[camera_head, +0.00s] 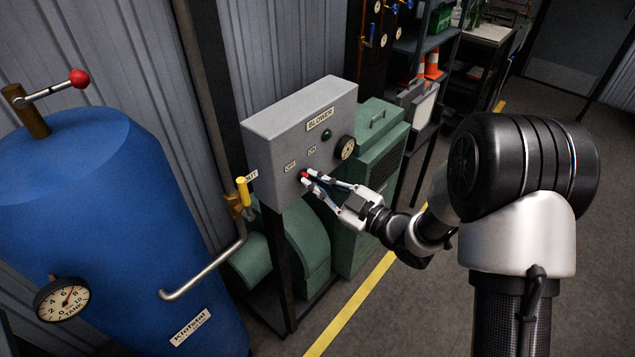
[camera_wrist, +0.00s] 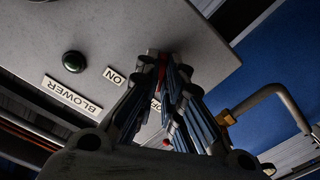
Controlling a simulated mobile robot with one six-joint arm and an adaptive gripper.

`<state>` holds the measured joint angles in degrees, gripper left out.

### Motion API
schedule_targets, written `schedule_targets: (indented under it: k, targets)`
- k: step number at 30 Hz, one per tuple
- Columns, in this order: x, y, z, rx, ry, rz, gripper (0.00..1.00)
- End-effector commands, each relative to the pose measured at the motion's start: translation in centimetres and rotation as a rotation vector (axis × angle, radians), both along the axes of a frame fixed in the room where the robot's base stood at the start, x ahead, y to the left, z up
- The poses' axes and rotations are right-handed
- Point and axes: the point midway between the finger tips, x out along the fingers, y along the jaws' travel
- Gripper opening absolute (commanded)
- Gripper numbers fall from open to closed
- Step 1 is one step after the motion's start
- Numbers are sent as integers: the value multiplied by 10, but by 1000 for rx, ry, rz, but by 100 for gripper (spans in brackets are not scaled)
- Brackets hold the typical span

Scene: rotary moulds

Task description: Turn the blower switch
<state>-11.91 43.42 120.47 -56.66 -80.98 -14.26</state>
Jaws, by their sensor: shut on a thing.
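The blower switch (camera_head: 304,175) shows a red part at the lower front of the box. My gripper (camera_head: 308,179) reaches it from the lower right and is shut on it. In the wrist view the fingers close around the red switch (camera_wrist: 162,70), beside the "ON" label (camera_wrist: 114,76). The "OFF" label is partly hidden by a finger. The switch's exact angle is hard to tell.
A blue tank (camera_head: 130,220) with a red-knobbed lever (camera_head: 78,78) and a gauge (camera_head: 62,298) stands at left. A yellow-handled valve (camera_head: 242,192) and bent pipe are left of the box. Green machinery (camera_head: 370,190) stands behind my gripper. The floor at right is open.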

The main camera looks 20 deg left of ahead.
Motion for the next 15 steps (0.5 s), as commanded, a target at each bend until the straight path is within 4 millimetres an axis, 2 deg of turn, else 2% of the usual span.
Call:
schedule_targets:
  k: [15]
  targets:
    - [-1, 0, 1, 177, 431, 0, 0]
